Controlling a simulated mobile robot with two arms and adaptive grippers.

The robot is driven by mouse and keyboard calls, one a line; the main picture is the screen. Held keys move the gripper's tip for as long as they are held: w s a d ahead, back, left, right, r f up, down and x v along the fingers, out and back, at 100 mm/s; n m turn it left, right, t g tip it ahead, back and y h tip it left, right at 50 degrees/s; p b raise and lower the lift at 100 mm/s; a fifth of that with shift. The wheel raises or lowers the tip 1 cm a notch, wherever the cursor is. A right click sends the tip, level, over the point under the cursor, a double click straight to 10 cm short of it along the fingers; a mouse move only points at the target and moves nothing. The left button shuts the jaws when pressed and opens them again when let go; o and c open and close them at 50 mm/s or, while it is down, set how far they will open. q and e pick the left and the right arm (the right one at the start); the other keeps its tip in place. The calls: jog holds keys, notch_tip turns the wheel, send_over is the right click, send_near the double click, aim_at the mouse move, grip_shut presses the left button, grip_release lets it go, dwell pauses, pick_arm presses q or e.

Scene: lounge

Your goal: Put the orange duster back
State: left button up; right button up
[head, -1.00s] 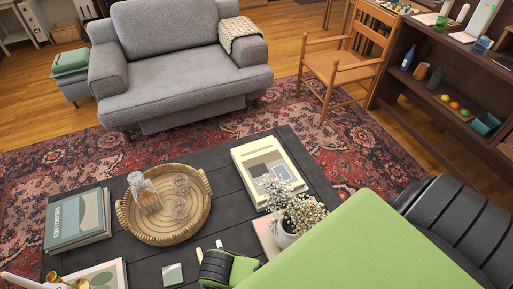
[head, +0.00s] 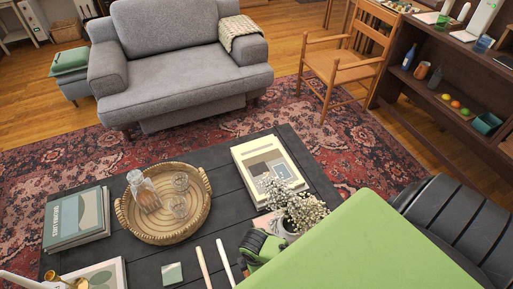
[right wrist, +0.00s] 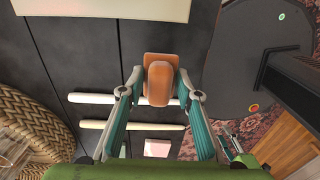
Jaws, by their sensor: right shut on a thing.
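The orange duster (right wrist: 160,82) is a small orange-brown block in the right wrist view. My right gripper (right wrist: 161,84) has its teal fingers on either side of the duster and is shut on it. The dark coffee table top shows beneath it; I cannot tell the exact height above the table. In the head view, my green right arm hides the duster and the fingertips.
Two pale sticks (head: 203,268) lie on the dark coffee table (head: 215,225). A woven tray (head: 127,222) with glassware, books (head: 75,220), a cream book (head: 268,165) and a flower vase (head: 289,228) stand around. A shelf (head: 430,105) is at the right.

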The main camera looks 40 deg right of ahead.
jog(key=shift+w+d+f, duration=0.1)
jog(key=shift+d+f, duration=0.1)
jog(key=shift+f, duration=0.1)
jog(key=shift+w+d+f+b, duration=0.15)
jog(key=shift+f+b, duration=0.25)
jog(key=shift+f, duration=1.35)
jog(key=shift+f, duration=0.15)
jog(key=o, duration=1.1)
jog(key=shift+c, duration=0.2)
jog(key=shift+r, duration=0.5)
notch_tip(320, 180, up, 11)
jog(key=shift+r+p, duration=0.15)
jog(key=shift+p, duration=0.95)
